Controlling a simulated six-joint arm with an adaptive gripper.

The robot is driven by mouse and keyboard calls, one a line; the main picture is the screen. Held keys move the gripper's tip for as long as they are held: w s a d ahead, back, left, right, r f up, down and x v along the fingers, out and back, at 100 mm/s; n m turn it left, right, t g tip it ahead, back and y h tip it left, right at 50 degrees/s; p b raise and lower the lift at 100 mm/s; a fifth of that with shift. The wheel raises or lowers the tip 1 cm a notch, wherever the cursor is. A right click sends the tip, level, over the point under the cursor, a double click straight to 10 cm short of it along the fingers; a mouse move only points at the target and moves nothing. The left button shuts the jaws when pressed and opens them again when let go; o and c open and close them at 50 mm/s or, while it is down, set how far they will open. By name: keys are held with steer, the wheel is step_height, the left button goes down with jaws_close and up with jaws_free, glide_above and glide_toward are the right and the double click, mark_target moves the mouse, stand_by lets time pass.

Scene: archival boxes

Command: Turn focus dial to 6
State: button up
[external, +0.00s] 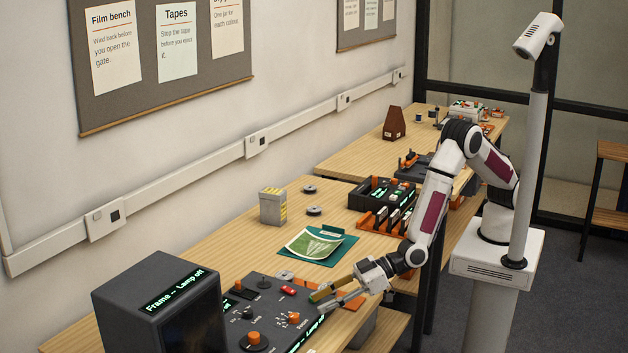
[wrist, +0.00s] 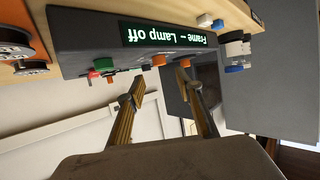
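The dark control panel (external: 272,298) lies on the bench and carries several knobs and switches. An orange knob (external: 294,318) near its right side may be the focus dial; the small lettering is hard to read, and I cannot tell where it points. A larger orange knob (external: 256,338) is near the front edge. My gripper (external: 317,302) is at the panel's right side, fingers apart and pointing toward the panel. In the wrist view my gripper (wrist: 160,85) is open with nothing between its fingers, and orange knobs (wrist: 158,60) show beyond the fingertips.
A green sheet (external: 315,243), a small carton (external: 272,207) and a dark device (external: 382,192) are farther along the bench. Bare wood lies between the sheet and the monitor.

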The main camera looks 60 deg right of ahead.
mark_target(295, 315)
steer(key=shift+w+a+f, duration=0.1)
steer(key=shift+x, duration=3.7)
steer(key=shift+c, duration=0.4)
jaws_close()
